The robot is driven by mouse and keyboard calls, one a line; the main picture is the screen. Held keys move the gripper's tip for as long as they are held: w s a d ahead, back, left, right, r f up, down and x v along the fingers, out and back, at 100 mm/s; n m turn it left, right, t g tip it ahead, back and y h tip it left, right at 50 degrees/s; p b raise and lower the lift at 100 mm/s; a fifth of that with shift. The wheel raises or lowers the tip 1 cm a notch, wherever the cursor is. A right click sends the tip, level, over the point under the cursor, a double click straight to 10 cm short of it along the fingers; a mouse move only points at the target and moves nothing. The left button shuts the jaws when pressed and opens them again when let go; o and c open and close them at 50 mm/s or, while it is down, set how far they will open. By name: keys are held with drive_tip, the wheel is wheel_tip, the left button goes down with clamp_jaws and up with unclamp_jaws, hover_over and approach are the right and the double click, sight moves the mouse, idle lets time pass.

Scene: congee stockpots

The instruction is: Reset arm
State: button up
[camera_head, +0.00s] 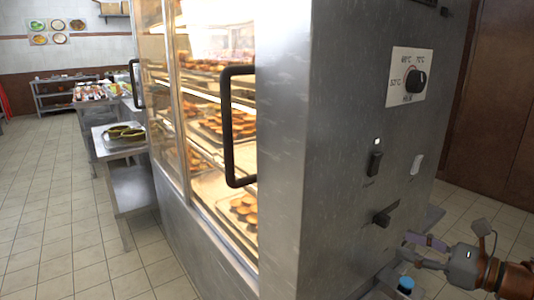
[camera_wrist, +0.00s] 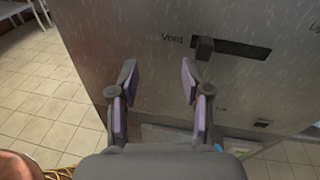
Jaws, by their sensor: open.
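My gripper (camera_head: 408,247) is at the lower right of the head view, in front of the lower part of the metal control panel (camera_head: 345,215). In the wrist view its two fingers with purple pads (camera_wrist: 158,72) are spread apart with nothing between them. A black vent lever (camera_wrist: 204,47) is just beyond and right of the fingertips, at the left end of its dark slot. My gripper appears apart from it. The lever also shows in the head view (camera_head: 386,216), above my gripper.
The panel belongs to a heated glass cabinet with trays of baked goods (camera_head: 240,125) and black door handles (camera_head: 228,125). A temperature knob (camera_head: 415,81) and a rocker switch (camera_head: 374,163) sit higher. A blue-topped object (camera_head: 406,283) is below my gripper. Tiled floor (camera_head: 50,200) is open at left.

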drive_tip(key=s+a+r+n+g+h+p, duration=0.1)
drive_tip(key=s+a+n+g+p, duration=0.35)
drive_tip(key=a, duration=0.25)
drive_tip(key=s+a+r+n+g+p, duration=0.2)
drive_tip(key=s+a+n+g+p, duration=0.1)
drive_tip(key=a+n, duration=0.3)
drive_tip(key=s+a+r+n+g+h+p, duration=0.1)
drive_tip(key=s+a+n+g+p, duration=0.25)
drive_tip(key=a, duration=0.45)
drive_tip(key=s+d+r+n+g+h+p, duration=0.3)
drive_tip(key=s+r+n+h+p, duration=0.5)
drive_tip(key=s+n+p, duration=0.4)
drive_tip(key=shift+s+d+n+g+h, duration=0.2)
drive_tip(key=shift+d+n+g+h, duration=0.15)
drive_tip(key=shift+d, duration=0.5)
drive_tip(key=shift+d, duration=0.1)
